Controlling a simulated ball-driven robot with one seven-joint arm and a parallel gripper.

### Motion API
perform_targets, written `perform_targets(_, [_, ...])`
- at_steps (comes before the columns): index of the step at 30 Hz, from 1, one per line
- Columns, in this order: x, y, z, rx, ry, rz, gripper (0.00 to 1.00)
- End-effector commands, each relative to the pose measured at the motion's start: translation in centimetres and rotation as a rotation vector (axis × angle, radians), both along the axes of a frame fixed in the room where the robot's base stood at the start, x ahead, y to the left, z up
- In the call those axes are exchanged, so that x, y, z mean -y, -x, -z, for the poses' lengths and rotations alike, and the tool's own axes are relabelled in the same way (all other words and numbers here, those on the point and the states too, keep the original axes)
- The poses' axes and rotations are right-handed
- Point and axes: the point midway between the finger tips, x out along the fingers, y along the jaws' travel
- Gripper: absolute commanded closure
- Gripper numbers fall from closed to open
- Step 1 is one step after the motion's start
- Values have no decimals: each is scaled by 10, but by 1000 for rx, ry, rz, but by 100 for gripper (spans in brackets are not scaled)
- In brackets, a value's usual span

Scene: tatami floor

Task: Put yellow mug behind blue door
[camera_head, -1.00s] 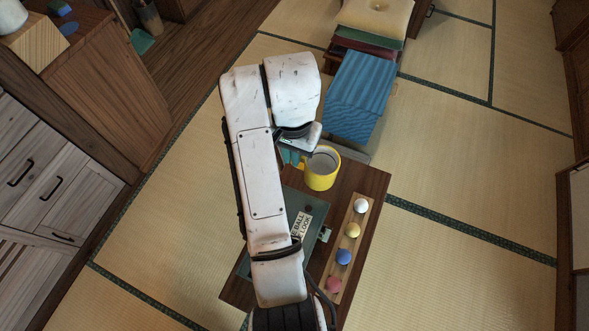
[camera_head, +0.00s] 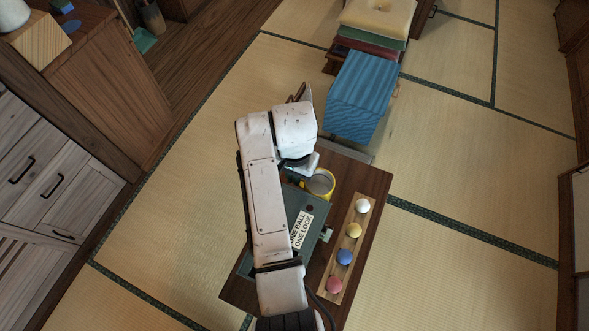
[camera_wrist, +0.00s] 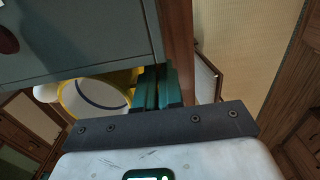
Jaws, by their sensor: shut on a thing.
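The yellow mug (camera_head: 329,194) is in the middle of the head view, beside the grey-green box on the low table, partly hidden by my arm. In the wrist view the mug (camera_wrist: 66,98) lies left of my fingers, with its pale open mouth showing. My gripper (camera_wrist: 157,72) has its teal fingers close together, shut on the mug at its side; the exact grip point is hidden. A blue wood-grained block (camera_head: 360,90) stands beyond the low table. I cannot tell which face, if any, is a door.
The low table (camera_head: 372,185) bears the grey-green box (camera_head: 312,208), labelled "ONE BALL ONE LOOK", and a wooden rail (camera_head: 352,235) with several coloured balls. Stacked cushions (camera_head: 375,20) stand behind the blue block. Cabinets (camera_head: 50,185) line the left. Tatami floor at right is clear.

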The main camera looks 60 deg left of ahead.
Motion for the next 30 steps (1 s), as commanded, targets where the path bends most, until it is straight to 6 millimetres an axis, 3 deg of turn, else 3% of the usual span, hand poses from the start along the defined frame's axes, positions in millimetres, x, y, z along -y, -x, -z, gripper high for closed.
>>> perform_targets(4, [0,0,2,1,-1,0,100])
perform_targets(5, [0,0,2,0,0,0,91])
perform_targets(12, [0,0,2,0,0,0,68])
perform_targets(23, [-1,-1,-5,1,-2,0,67])
perform_targets(30, [-2,-1,-47,3,-5,0,67])
